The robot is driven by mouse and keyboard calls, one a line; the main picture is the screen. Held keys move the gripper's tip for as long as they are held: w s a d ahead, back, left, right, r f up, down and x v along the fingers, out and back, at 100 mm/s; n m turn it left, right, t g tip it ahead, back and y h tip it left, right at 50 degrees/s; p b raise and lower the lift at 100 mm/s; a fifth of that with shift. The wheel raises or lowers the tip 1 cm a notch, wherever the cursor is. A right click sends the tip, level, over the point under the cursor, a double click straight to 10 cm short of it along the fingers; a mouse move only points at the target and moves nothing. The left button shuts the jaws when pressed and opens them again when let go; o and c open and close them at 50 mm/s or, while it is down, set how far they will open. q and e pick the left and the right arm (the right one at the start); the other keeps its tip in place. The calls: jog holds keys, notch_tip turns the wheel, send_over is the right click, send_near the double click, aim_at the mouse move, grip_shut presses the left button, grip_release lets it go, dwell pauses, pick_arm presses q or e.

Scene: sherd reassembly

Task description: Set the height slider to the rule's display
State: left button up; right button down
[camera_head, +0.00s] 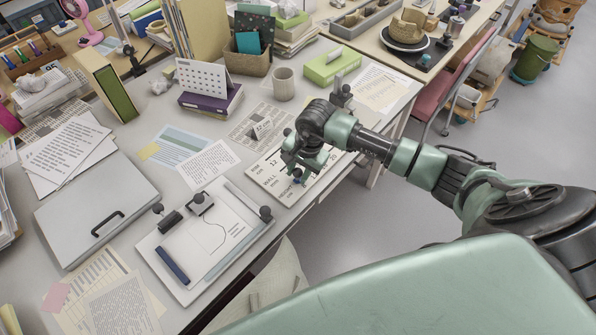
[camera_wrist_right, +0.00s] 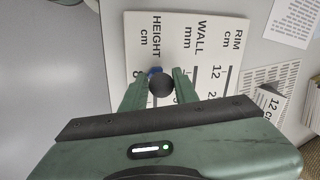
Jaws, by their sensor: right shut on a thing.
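The white slider board (camera_head: 258,176) lies near the table's front edge, with columns marked RIM cm, WALL mm and HEIGHT cm. It fills the upper middle of the wrist view (camera_wrist_right: 215,60). My right gripper (camera_wrist_right: 160,87) is shut on the dark round knob (camera_wrist_right: 161,85) of the height slider, in the HEIGHT column. A bit of blue (camera_wrist_right: 154,71) shows just beyond the knob. In the head view my right gripper (camera_head: 298,176) hides part of that column. A small standing card (camera_wrist_right: 268,102) reads "12 c", its end cut off; I cannot tell whether it is the rule's display. My left gripper is not in view.
A drawing board (camera_head: 238,250) with dark-knobbed fittings lies left of the slider board. A closed grey case (camera_head: 65,220) is farther left. Behind stand a calendar (camera_head: 203,76), a cup (camera_head: 284,84) and a green box (camera_head: 332,66). Papers lie between.

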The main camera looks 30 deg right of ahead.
jog(key=shift+w+d+b, duration=0.25)
jog(key=shift+w+b, duration=0.1)
jog(key=shift+w, duration=0.05)
jog(key=w+d+b, duration=0.1)
jog(key=d+b, duration=0.1)
jog(key=d, duration=0.1)
jog(key=w+d+b, duration=0.1)
jog(key=d+b, duration=0.2)
jog(key=d, duration=0.1)
jog(key=w+d+b, duration=0.1)
jog(key=d+b, duration=0.2)
jog(key=d, duration=0.1)
jog(key=shift+w+d, duration=0.2)
jog(key=shift+w, duration=0.2)
jog(key=shift+w+d+r, duration=0.1)
jog(key=shift+d, duration=0.15)
jog(key=shift+d+r, duration=0.1)
jog(key=shift+r, duration=0.05)
jog(key=c, duration=1.1)
grip_release()
jog(key=shift+c, duration=0.2)
